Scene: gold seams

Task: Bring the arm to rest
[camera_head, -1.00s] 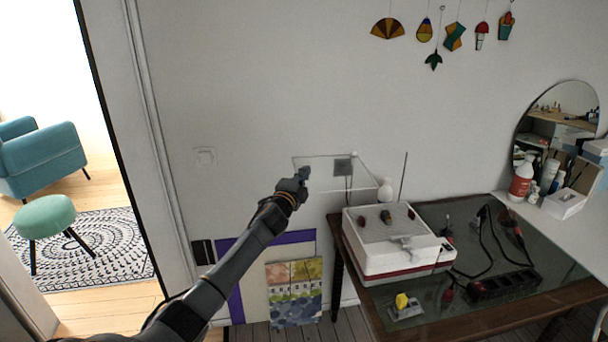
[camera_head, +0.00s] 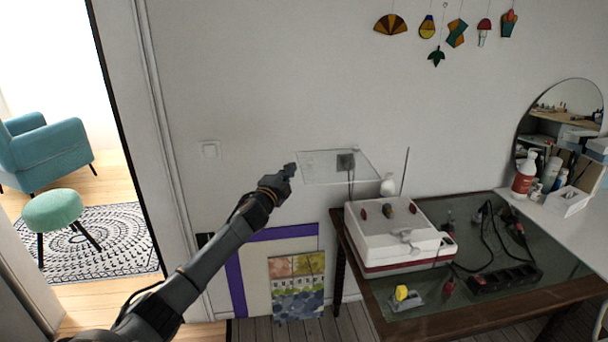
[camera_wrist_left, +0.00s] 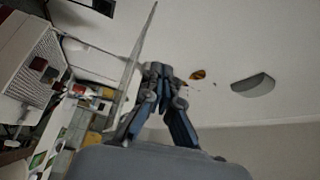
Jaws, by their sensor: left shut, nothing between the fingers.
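My left arm comes in from the lower left in the head view. Its gripper (camera_head: 290,170) is shut and empty, in front of the wall at the left end of a clear shelf (camera_head: 325,176). I cannot tell whether it touches the shelf. In the left wrist view the gripper's fingers (camera_wrist_left: 160,75) are together with nothing between them, and the clear pane's edge (camera_wrist_left: 132,70) runs just left of them. My right gripper is not in view.
A table (camera_head: 440,319) at the right holds a white and red machine (camera_head: 395,237), a power strip (camera_head: 505,283) and a yellow piece (camera_head: 402,293). Panels (camera_head: 296,290) lean against the wall below. Stained glass pieces (camera_head: 390,25) hang above. A teal armchair (camera_head: 55,150) and stool (camera_head: 55,210) stand beyond the doorway.

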